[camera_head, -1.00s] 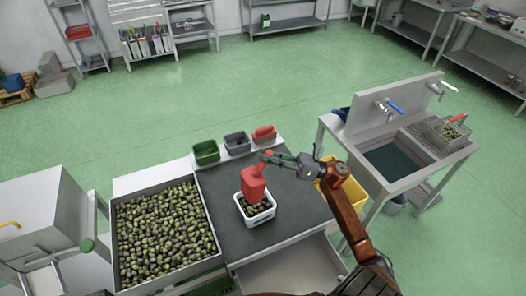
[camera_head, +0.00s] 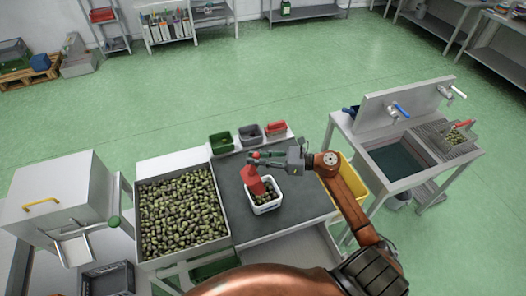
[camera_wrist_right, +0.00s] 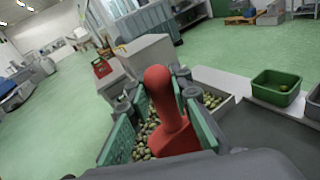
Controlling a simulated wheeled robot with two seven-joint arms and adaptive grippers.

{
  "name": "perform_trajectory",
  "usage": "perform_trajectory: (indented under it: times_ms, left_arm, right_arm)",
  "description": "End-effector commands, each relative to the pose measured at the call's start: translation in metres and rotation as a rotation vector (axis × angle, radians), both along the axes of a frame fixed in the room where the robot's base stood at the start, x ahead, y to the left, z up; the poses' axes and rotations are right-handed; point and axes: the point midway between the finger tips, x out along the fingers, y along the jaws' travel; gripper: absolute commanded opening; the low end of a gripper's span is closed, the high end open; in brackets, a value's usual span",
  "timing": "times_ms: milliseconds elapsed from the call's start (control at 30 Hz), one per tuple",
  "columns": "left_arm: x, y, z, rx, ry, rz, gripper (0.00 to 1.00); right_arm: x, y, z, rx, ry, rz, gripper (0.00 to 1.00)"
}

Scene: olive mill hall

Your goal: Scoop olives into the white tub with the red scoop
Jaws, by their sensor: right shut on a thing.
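My right gripper (camera_head: 262,158) is shut on the handle of the red scoop (camera_head: 256,183). The scoop also shows between the green finger pads in the right wrist view (camera_wrist_right: 174,118). In the head view it hangs at the left rim of the white tub (camera_head: 268,209). I cannot tell if it touches the rim, and its inside is hidden. Dark and green olives (camera_head: 267,193) lie in the tub, which stands on the dark worktop. The large metal tray (camera_head: 229,240) left of it is full of olives (camera_head: 180,215). My left gripper is not in view.
Small green (camera_head: 221,142), grey (camera_head: 250,134) and red (camera_head: 276,130) bins stand along the worktop's back. A yellow crate (camera_head: 350,172) is right of it, beside a sink (camera_head: 397,160) with a wire basket (camera_head: 455,138). A grey machine (camera_head: 62,197) stands left of the tray.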

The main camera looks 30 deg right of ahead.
Motion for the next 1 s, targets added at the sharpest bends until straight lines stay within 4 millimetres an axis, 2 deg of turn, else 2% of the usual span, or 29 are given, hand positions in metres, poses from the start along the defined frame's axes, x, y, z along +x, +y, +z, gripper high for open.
perform_trajectory:
  times_ms: [33,433,1000]
  left_arm:
    - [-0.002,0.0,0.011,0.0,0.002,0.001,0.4]
    - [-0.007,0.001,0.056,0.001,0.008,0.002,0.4]
    - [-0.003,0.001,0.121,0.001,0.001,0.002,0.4]
  right_arm:
    - [0.0,0.005,0.006,-0.018,0.001,0.001,0.0]
    - [0.004,0.035,0.006,-0.167,0.022,0.0,0.0]
    - [0.01,0.076,-0.004,-0.376,0.05,0.0,0.0]
